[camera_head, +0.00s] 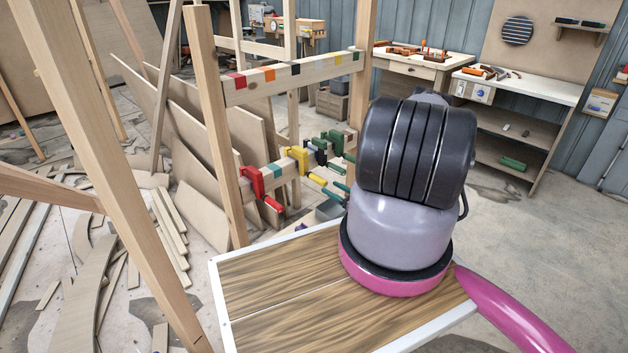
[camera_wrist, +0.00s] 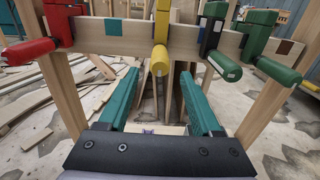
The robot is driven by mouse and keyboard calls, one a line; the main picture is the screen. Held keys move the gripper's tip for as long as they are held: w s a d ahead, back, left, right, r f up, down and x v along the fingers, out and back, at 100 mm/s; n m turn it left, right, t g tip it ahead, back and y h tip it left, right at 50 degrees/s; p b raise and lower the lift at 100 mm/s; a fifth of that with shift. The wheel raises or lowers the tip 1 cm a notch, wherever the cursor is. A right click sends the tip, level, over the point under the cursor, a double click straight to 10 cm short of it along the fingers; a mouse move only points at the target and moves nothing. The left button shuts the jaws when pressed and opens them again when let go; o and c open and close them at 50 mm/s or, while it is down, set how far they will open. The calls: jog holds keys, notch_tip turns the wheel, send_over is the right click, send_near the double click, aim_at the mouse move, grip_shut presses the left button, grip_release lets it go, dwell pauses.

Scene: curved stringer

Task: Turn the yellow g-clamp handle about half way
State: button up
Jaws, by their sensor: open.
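The yellow g-clamp (camera_head: 298,157) hangs on the lower wooden rail, between a red clamp and dark and green clamps. Its yellow handle (camera_head: 318,180) sticks out toward me. In the wrist view the yellow handle (camera_wrist: 160,59) points toward the camera, near the centre line of the fingers. My gripper (camera_wrist: 159,74) is open, its two teal fingers on either side of that line. Nothing is between them, and the handle's end appears just ahead of the fingertips. I cannot tell the exact gap.
A red clamp (camera_wrist: 30,51) is close on the left. A dark clamp with a green handle (camera_wrist: 225,67) and a green clamp (camera_wrist: 278,70) are close on the right. Wooden posts (camera_head: 215,130) frame the rail. Loose boards (camera_head: 170,235) lie on the floor. Workbenches (camera_head: 520,85) stand behind.

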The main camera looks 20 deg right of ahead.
send_near(306, 173)
jog(key=x, duration=0.4)
jog(key=shift+w+d+f, duration=0.1)
jog(key=shift+w+f, duration=0.2)
jog(key=shift+w, duration=0.1)
jog(key=shift+c, duration=0.3)
grip_shut()
